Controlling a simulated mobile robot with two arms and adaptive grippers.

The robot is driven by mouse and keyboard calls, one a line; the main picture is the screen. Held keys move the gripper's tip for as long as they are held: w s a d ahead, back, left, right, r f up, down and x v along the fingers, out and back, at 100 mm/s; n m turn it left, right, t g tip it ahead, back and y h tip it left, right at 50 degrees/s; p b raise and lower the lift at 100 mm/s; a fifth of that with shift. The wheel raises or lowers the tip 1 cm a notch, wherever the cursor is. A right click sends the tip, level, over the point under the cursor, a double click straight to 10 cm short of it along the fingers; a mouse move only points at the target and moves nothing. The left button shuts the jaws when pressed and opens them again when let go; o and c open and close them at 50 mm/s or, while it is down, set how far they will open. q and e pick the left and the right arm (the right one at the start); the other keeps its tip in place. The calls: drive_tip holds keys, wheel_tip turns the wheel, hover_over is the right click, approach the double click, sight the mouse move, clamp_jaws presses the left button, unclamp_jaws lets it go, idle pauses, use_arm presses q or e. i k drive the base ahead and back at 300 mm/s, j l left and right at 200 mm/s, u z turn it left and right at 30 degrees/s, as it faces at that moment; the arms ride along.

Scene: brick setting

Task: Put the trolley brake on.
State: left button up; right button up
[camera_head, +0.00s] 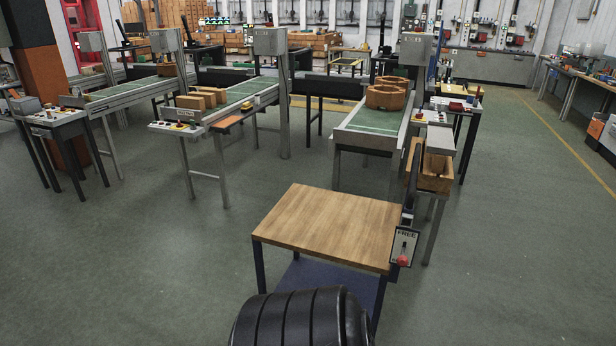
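The trolley (325,225) stands close in front of me, at the lower middle of the head view. It has a light wooden top and a dark blue lower shelf (330,283). The brake plate (405,238) is at its right corner, and the word FREE shows at the top of the plate. The brake lever's red knob (402,260) sits low on the plate. The near lower part of the trolley is hidden, and its wheels are not visible. Neither of my grippers is in view.
A green-topped conveyor (370,128) with brown ring-shaped pieces (386,94) stands behind the trolley. A stand with a brown box (436,172) is just beyond the trolley's right corner. Open grey floor (130,260) lies to the left and also to the right (530,240).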

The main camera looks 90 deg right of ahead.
sight(402, 261)
drive_tip(key=i+z, duration=0.1)
drive_tip(key=z, duration=2.05)
